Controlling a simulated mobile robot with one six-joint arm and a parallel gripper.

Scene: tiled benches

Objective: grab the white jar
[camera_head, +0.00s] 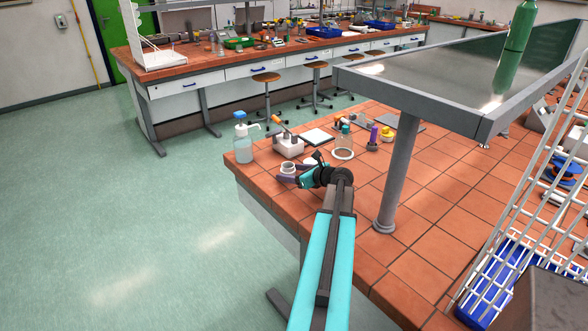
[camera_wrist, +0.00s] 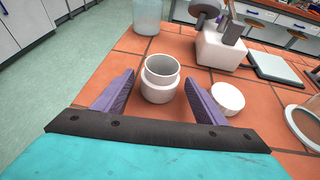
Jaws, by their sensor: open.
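The white jar (camera_wrist: 160,84) stands upright and open-topped on the tiled bench in the wrist view. My gripper (camera_wrist: 161,90) is open, with one purple finger on each side of the jar and a visible gap to both. A round white lid (camera_wrist: 228,98) lies on the tiles just right of the right finger. In the head view the jar (camera_head: 288,168) is small, near the bench's left edge, with my gripper (camera_head: 289,175) beside it and partly covering it.
A pump bottle (camera_head: 242,143) and a white block-shaped device (camera_head: 288,147) stand behind the jar. A glass vessel (camera_head: 344,145) is to the right. A grey post (camera_head: 400,170) holds a shelf over the bench. Open tiles lie right of my arm.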

